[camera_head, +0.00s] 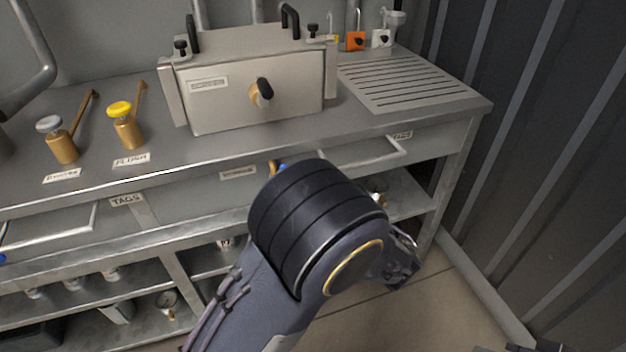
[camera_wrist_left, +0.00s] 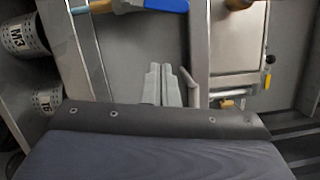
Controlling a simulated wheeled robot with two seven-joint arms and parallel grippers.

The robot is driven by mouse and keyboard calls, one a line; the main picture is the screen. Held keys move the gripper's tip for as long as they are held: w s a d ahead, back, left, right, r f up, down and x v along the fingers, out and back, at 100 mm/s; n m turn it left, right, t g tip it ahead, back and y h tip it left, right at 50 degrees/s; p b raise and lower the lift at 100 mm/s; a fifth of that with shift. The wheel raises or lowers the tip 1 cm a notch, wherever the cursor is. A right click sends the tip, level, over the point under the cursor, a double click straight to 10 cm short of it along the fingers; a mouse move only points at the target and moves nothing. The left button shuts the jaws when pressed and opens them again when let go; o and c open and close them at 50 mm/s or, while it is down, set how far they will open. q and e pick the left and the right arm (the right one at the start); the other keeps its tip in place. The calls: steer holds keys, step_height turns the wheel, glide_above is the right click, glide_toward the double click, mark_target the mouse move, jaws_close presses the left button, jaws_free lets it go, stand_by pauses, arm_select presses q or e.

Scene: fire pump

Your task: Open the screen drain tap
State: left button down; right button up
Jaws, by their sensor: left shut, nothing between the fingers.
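A tap with a blue handle and brass body, which looks like the screen drain tap (camera_head: 279,168), sits under the bench's front edge below the metal box (camera_head: 255,90). My left arm hides most of it in the head view. In the left wrist view its blue handle (camera_wrist_left: 165,4) and brass body are cut by the top edge. My left gripper (camera_wrist_left: 161,78) is shut and empty, with its fingertips apart from the handle. A dark part at the bottom right edge of the head view may be my right gripper (camera_head: 538,346); its jaws cannot be made out.
Two brass valves, one with a white knob (camera_head: 50,124) and one with a yellow knob (camera_head: 119,109), stand on the bench at left. A slotted drain plate (camera_head: 405,82) lies at right. Drawer handles and shelves stand below. The floor at right (camera_head: 440,315) is clear.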

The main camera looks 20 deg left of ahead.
arm_select(q)
steer(key=v, duration=0.6)
steer(key=shift+s+d+p, duration=0.15)
steer(key=shift+s+p, duration=0.25)
steer(key=s+a+f+n+g+h, duration=0.2)
steer(key=s+a+g, duration=0.25)
steer(key=a, duration=0.35)
steer(key=s+a+f+n+g+h, duration=0.1)
steer(key=s+a+n+g+h, duration=0.15)
steer(key=a+g, duration=0.4)
steer(key=s+a+f+n+g+h, duration=0.1)
steer(key=s+a+n+g+h, duration=0.15)
steer(key=s+h, duration=0.55)
steer(key=s+d+r+n+t+h, duration=0.2)
steer(key=s+r+n+t+h, duration=0.25)
steer(key=s+t, duration=0.25)
step_height(320, 180, up, 27)
steer(key=p, duration=2.7)
steer(key=shift+d+f+n+h, duration=0.2)
steer(key=shift+d+n+h, duration=0.05)
steer(key=shift+n+h, duration=0.1)
